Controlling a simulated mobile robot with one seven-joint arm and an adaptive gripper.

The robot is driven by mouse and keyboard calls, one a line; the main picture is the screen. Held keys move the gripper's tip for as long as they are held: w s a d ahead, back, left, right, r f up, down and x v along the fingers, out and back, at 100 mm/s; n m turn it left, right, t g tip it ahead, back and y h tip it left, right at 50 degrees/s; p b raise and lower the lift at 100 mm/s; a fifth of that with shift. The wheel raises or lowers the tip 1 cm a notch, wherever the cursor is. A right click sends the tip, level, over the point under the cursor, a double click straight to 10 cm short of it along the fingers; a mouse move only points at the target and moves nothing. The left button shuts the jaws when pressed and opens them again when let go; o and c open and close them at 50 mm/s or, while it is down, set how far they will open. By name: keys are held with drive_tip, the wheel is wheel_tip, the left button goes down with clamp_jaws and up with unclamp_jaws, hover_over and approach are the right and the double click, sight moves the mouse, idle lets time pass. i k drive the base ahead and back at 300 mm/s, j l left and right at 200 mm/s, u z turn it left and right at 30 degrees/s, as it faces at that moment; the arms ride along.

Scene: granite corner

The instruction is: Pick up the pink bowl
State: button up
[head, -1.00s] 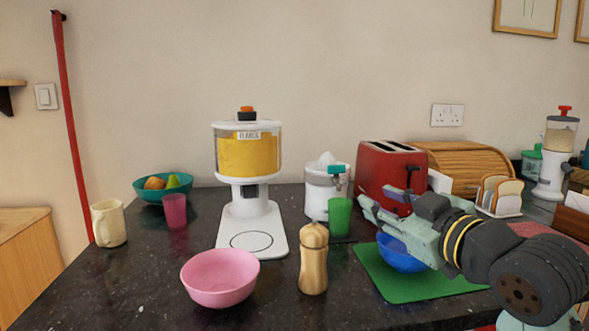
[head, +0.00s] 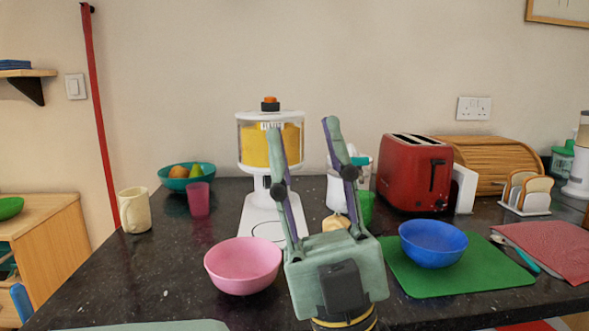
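The pink bowl (head: 243,266) stands upright and empty on the dark granite counter, left of centre near the front. My gripper (head: 302,124) is just right of the bowl in the picture, with its two long fingers pointing up and away and spread wide. Nothing is between the fingertips. The gripper's body overlaps the picture close to the bowl's right edge, and I cannot tell whether they touch.
A white dispenser (head: 258,205) stands behind the bowl. The wooden mill (head: 336,223) is mostly hidden behind my gripper. A blue bowl (head: 433,246) is on a green mat (head: 460,283) to the right. The counter left of the pink bowl is clear.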

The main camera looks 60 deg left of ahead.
sight(241, 266)
drive_tip(key=u, duration=1.95)
drive_tip(key=k+l, duration=0.15)
drive_tip(key=l, duration=0.35)
drive_tip(key=k+l+z, duration=0.1)
drive_tip(key=l, duration=0.35)
drive_tip(key=k+l, duration=0.15)
drive_tip(key=l, duration=0.35)
drive_tip(key=k+l, duration=0.1)
drive_tip(key=l, duration=0.4)
drive_tip(key=z, duration=0.05)
